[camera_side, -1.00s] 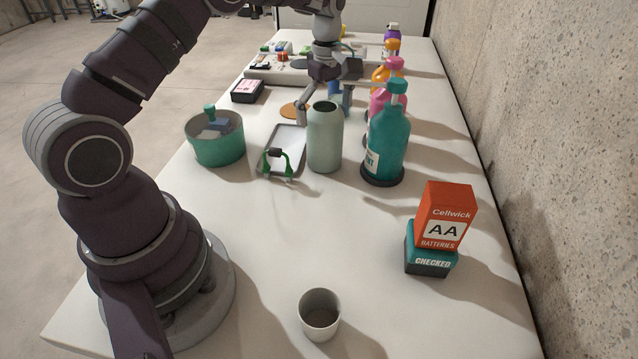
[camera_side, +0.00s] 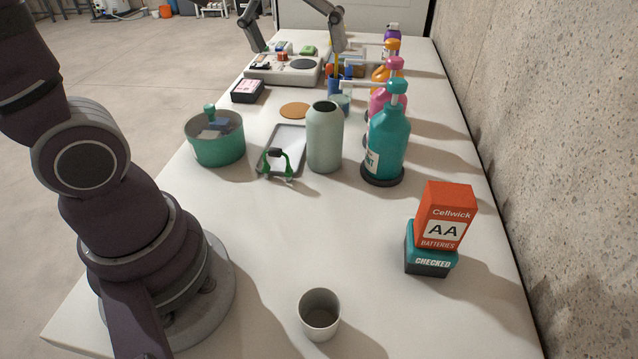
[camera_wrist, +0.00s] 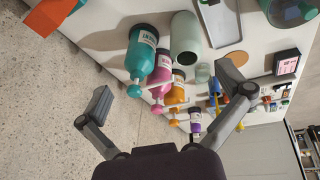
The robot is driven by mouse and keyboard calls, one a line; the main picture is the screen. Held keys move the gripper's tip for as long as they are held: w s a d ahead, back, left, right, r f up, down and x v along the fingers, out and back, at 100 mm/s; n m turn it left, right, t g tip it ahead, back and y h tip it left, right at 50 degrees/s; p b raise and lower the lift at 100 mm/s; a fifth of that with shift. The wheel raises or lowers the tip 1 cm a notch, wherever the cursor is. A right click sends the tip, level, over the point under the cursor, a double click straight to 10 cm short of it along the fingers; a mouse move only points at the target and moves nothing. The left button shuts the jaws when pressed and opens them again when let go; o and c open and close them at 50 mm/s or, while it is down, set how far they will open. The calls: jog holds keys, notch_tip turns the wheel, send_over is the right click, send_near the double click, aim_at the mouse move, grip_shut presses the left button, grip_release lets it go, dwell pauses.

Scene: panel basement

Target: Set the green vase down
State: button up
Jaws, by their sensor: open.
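The pale green vase (camera_side: 325,140) stands upright on the white table, between a grey tray and a teal pump bottle. It also shows in the wrist view (camera_wrist: 186,42), its open mouth towards the camera. My gripper (camera_side: 300,48) is open and empty at the top of the side view, above the far part of the table. Its two fingers are wide apart in the wrist view (camera_wrist: 165,88), and the vase is clear of both. The vase's underside is hidden.
The teal pump bottle (camera_side: 388,140) stands close right of the vase, with more bottles behind. The grey tray (camera_side: 292,137) and green pot (camera_side: 217,148) are left. An orange coaster (camera_side: 296,110) lies behind. Stacked boxes (camera_side: 443,220) and a cup (camera_side: 319,315) stand nearer; the front middle is clear.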

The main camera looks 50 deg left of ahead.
jog(key=s+d+f+m+t, duration=0.1)
jog(key=s+d+f+m, duration=0.1)
jog(key=s+m, duration=0.3)
jog(key=shift+s+d+f+m+t, duration=0.2)
jog(key=shift+s+f+m+t, duration=0.2)
jog(key=shift+s+f, duration=0.35)
jog(key=shift+s+f+m, duration=0.25)
jog(key=shift+f+m, duration=0.05)
jog(key=shift+c, duration=0.7)
